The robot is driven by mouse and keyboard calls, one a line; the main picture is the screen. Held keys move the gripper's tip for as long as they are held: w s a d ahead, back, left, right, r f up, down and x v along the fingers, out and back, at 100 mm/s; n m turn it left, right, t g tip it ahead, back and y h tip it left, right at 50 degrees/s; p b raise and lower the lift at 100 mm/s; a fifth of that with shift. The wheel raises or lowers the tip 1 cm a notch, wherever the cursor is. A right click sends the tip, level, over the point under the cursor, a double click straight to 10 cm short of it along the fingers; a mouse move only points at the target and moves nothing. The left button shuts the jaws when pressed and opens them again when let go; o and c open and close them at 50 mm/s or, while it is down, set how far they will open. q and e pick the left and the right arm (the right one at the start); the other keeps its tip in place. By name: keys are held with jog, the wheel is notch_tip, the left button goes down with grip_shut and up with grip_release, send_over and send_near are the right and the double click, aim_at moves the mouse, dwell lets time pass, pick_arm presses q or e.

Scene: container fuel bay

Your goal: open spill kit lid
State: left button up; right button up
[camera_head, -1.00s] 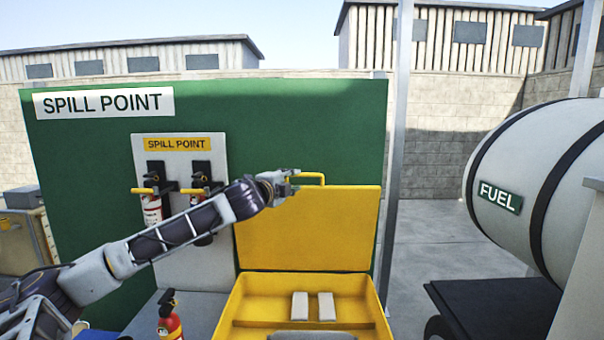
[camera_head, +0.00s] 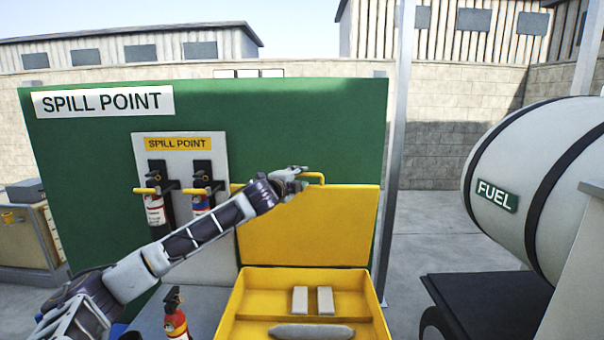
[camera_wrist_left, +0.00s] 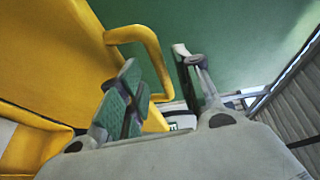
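The spill kit is a yellow box (camera_head: 232,307) at the bottom middle of the head view. Its yellow lid (camera_head: 310,230) stands raised, upright at the back in front of the green panel. A yellow bar handle (camera_head: 316,176) sits on the lid's top edge; it also shows in the left wrist view (camera_wrist_left: 152,48). My left gripper (camera_head: 298,174) is at the handle's left end. In the wrist view its two fingers (camera_wrist_left: 160,90) stand apart, with the handle seen in the gap; contact cannot be told. My right gripper is not in view.
Inside the box lie two pale blocks (camera_head: 312,300) and a grey roll (camera_head: 310,331). A green panel (camera_head: 100,190) stands behind, with fire extinguishers (camera_head: 153,210) on it. Another extinguisher (camera_head: 175,318) stands left of the box. A fuel tank (camera_head: 535,180) is at the right.

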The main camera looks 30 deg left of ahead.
aim_at(302, 175)
pick_arm(q)
jog(key=shift+w+a+p, duration=0.15)
jog(key=shift+w+p, duration=0.15)
jog(key=shift+w, duration=0.5)
jog(key=shift+w+a+p, duration=0.1)
jog(key=shift+w+p, duration=0.15)
jog(key=shift+w, duration=0.5)
jog(key=shift+f, duration=0.1)
grip_shut()
